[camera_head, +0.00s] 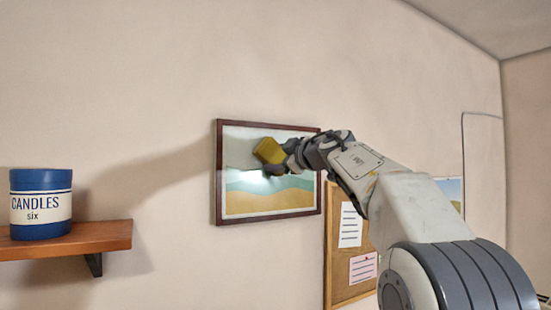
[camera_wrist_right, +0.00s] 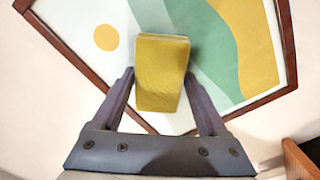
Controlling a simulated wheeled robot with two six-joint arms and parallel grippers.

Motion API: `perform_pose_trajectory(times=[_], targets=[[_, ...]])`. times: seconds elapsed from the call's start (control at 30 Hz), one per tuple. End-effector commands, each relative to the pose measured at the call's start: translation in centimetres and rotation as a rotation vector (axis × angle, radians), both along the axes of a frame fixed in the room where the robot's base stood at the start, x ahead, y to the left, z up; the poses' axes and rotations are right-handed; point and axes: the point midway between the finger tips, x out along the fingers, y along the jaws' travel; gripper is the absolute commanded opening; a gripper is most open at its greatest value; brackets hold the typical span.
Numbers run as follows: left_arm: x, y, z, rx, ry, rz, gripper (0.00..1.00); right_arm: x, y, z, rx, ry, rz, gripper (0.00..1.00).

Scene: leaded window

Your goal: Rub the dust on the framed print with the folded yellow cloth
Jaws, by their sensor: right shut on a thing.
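The framed print (camera_head: 262,203) hangs on the wall in a dark brown frame, with a pale sky, green bands and yellow sand. It also fills much of the right wrist view (camera_wrist_right: 258,50), tilted. My right gripper (camera_head: 284,157) is shut on the folded yellow cloth (camera_head: 268,151), in front of the print's upper middle. In the right wrist view the cloth (camera_wrist_right: 161,75) sits between the two fingers. I cannot tell whether it touches the print. A greyish patch (camera_head: 238,154) shows left of the cloth; dust or shadow, I cannot tell. My left gripper is out of view.
A wooden shelf (camera_head: 105,237) at the left holds a blue candle tin (camera_head: 41,226). A cork board (camera_head: 341,275) with pinned papers hangs right of and below the print, partly behind my right arm. The wall between shelf and print is bare.

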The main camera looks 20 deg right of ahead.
Motion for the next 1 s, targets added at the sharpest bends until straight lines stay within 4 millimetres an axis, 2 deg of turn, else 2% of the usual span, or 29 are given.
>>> perform_pose_trajectory(times=[0.2,0.47,0.73,1.0], targets=[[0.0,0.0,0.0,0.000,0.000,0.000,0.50,0.5,-2.0,-0.1,0.000,0.000,-0.003,0.32],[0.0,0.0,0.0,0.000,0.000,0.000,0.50,0.8,-3.3,-0.1,0.000,0.001,-0.003,0.32],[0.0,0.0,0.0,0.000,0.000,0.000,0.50,1.1,-5.6,-0.1,-0.001,0.002,-0.004,0.32],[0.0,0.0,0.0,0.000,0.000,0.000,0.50,1.1,-6.0,0.0,-0.001,0.000,0.000,0.32]])
